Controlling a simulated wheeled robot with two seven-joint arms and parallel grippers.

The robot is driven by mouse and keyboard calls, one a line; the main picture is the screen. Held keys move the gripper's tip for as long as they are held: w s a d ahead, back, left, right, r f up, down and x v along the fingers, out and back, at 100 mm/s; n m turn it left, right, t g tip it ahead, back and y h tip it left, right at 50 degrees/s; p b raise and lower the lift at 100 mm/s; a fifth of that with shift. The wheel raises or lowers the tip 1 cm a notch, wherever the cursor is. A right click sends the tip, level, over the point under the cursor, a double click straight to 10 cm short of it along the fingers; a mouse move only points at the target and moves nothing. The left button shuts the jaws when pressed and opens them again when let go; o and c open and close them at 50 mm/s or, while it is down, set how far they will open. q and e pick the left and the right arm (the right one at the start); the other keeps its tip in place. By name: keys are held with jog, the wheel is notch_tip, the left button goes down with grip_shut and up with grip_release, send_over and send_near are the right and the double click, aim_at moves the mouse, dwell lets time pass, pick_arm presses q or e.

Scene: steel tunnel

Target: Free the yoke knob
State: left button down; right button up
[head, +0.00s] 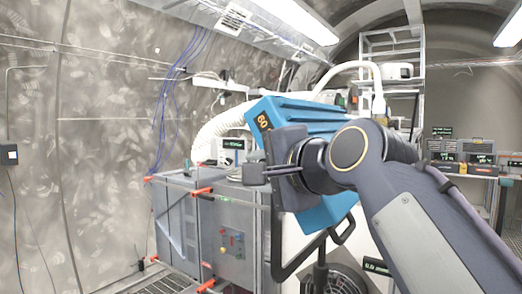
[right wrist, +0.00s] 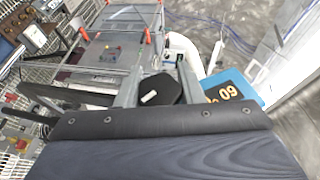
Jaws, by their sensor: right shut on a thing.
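The black knob (right wrist: 160,89), with a small white mark on its face, sits between the two fingers of my right gripper (right wrist: 160,86) in the right wrist view. The fingers are shut on it. In the head view my right gripper (head: 262,172) reaches left across the blue housing (head: 300,112), and the knob is a dark block at its tips. The blue housing carries an orange number and also shows in the right wrist view (right wrist: 238,84). A dark bent bar (head: 277,245) runs down below the gripper. The knob's seat is hidden. My left gripper is not in view.
A grey cabinet (head: 228,245) with orange corners and coloured buttons stands left of and below the gripper. A white corrugated hose (head: 215,130) curves behind the housing. Shelving (head: 392,45) and a bench with instruments (head: 465,160) stand at the back right.

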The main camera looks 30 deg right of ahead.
jog(key=g, duration=0.2)
jog(key=shift+s+f+n+g+h, duration=0.1)
jog(key=shift+f+n+g+h, duration=0.2)
jog(key=shift+n+g, duration=0.1)
jog(key=o, duration=1)
jog(key=shift+r, duration=0.1)
jog(key=v, duration=0.7)
jog(key=shift+s+b, duration=0.35)
jog(key=shift+r, duration=0.1)
